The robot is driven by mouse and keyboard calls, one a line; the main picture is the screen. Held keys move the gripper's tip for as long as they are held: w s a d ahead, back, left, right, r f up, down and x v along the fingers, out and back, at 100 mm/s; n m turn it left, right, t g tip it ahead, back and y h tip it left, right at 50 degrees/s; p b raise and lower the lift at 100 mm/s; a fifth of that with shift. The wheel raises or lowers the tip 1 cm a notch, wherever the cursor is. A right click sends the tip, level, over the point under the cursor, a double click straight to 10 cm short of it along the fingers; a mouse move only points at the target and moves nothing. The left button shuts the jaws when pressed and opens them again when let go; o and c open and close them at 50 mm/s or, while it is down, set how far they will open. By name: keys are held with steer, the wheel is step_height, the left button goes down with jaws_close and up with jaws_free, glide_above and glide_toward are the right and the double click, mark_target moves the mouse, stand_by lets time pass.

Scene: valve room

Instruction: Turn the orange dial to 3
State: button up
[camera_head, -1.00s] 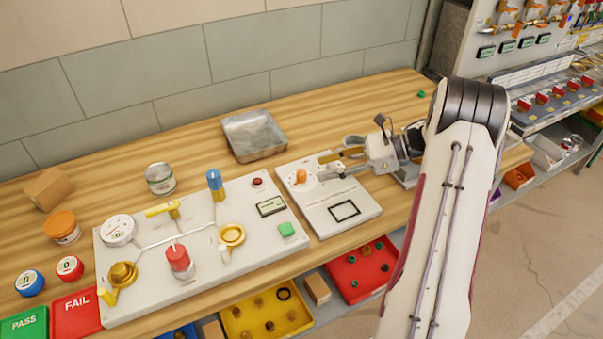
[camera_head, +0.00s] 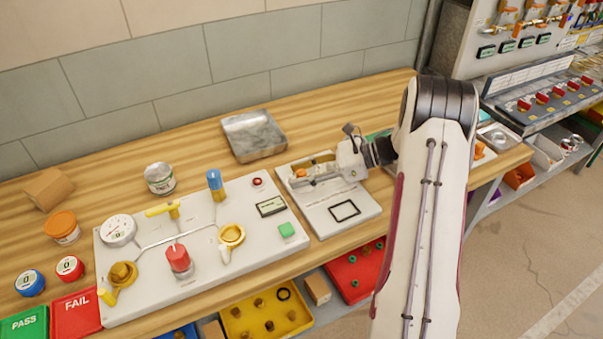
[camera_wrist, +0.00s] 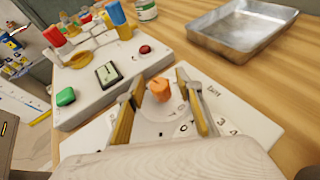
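The orange dial (camera_head: 300,173) sits on the white plate (camera_head: 357,222) on the bench. In the wrist view the orange dial (camera_wrist: 160,89) stands between the two fingers, with printed numbers on the plate around it. My gripper (camera_head: 310,172) is low over the dial and reaches in from the right. In the wrist view my gripper (camera_wrist: 158,100) is open, with one finger on each side of the dial and gaps visible. The fingers partly hide the scale, and I cannot read where the dial points.
The valve board (camera_head: 150,255) with a gauge, levers and a green button lies left of the plate. A metal tray (camera_head: 253,136) stands behind. Coloured bins sit below the bench's front edge. Bare wood lies behind the plate.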

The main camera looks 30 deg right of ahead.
jaws_close()
steer(key=shift+s+f+m+t+h, duration=0.1)
steer(key=shift+m+t+h, duration=0.3)
steer(key=shift+m+t, duration=0.15)
steer(key=shift+s+f+m+t+h, duration=0.1)
steer(key=shift+m+t+h, duration=1.35)
steer(key=shift+m, duration=0.4)
steer(key=shift+m+t+h, duration=1.2)
steer(key=shift+m+h, duration=1.2)
steer(key=shift+h, duration=0.15)
steer(key=shift+m+h, duration=0.5)
